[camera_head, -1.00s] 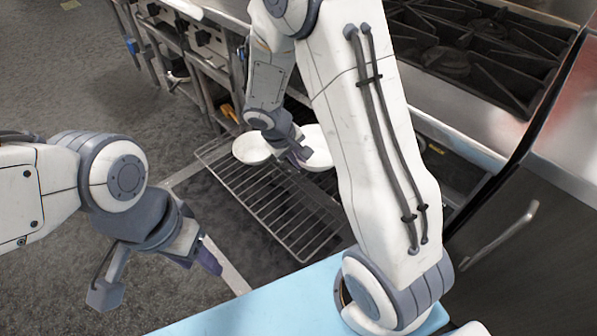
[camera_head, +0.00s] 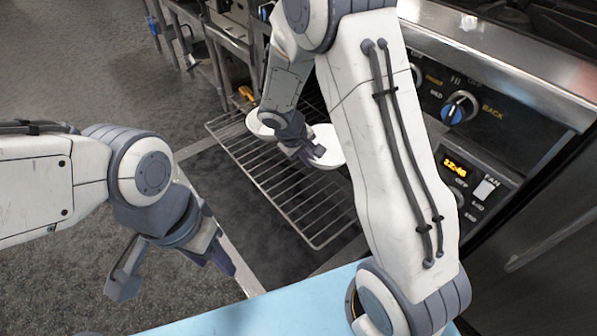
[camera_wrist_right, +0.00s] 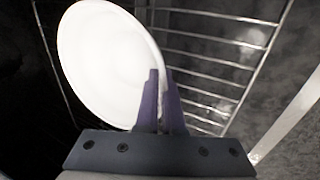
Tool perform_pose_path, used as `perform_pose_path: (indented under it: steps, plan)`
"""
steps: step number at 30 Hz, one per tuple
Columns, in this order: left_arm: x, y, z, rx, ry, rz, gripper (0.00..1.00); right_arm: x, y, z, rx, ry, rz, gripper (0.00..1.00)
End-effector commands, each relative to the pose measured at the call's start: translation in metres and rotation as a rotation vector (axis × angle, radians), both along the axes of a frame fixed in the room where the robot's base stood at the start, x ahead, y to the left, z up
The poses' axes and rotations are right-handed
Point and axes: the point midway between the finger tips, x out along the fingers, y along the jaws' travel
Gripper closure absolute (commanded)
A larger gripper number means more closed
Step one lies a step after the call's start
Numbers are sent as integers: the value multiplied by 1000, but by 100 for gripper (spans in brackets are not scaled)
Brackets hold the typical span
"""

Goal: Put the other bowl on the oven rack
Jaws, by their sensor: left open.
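One white bowl (camera_head: 257,126) sits on the wire oven rack (camera_head: 285,196) near its far left corner, partly hidden by my right arm. The other white bowl (camera_head: 331,142) is at the rack's right side, partly behind my right gripper (camera_head: 316,157). In the right wrist view, this bowl (camera_wrist_right: 98,60) appears large and tilted, with its rim at the nearly closed fingers (camera_wrist_right: 161,100). The right gripper looks shut on that rim. Whether this bowl touches the rack cannot be told. My left gripper (camera_head: 180,281) is open and empty, left of the rack.
The oven's control panel (camera_head: 462,170) with knobs and a lit clock is close right of my right arm. A light blue surface (camera_head: 290,302) lies in front. Metal-legged counters (camera_head: 228,60) stand at the back. Grey floor on the left is clear.

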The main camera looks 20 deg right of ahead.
Motion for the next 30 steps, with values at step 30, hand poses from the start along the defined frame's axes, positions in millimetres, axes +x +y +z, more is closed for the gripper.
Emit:
perform_pose_path:
  steps: [30]
  plan:
    - [0, 0, -31, 0, 0, 0, 50, 15, 27, -63, 0, -1, -2, 92]
